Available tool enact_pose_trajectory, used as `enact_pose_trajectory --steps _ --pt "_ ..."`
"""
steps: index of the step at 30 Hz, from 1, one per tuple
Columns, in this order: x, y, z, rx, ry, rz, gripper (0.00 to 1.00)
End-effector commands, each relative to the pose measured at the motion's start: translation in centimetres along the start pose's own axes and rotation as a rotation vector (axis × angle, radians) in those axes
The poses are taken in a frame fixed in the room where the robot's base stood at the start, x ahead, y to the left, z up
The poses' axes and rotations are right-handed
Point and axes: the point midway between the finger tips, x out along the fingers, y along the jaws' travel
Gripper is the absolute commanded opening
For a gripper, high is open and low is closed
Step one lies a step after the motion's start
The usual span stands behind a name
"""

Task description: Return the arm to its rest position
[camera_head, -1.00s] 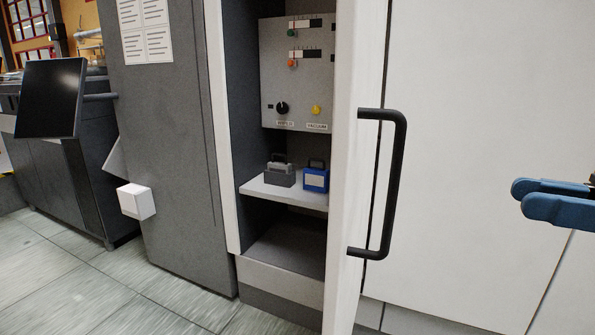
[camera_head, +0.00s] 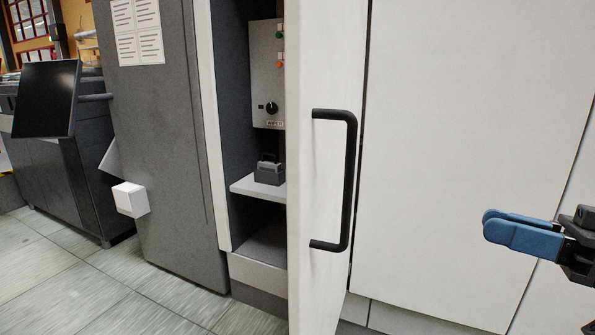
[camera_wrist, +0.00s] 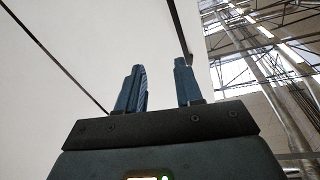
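My gripper (camera_head: 488,225), with blue fingers on a black wrist, is at the right edge of the head view. It is in front of the white panels and well to the right of the door handle, touching nothing that I can see. In the wrist view my gripper (camera_wrist: 160,66) has its two blue fingers apart with nothing between them. Most of my arm is out of view.
A white cabinet door (camera_head: 323,75) with a black handle (camera_head: 348,180) stands partly open left of my gripper. Inside are a control panel (camera_head: 267,80) and a grey box (camera_head: 269,172) on a shelf (camera_head: 245,187). Bare floor (camera_head: 60,275) lies at lower left.

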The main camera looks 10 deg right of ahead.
Motion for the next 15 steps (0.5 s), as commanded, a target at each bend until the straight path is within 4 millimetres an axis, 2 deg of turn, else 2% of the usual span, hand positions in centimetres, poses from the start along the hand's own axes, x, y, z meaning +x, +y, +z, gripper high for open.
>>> enact_pose_trajectory --steps 5,8,15 --pt "1.1 0.5 3.3 0.113 0.006 0.100 0.36" --pt "1.7 0.6 6.1 0.190 0.004 0.182 0.36" --pt "1.4 -0.3 14.5 0.345 -0.025 0.445 0.36"
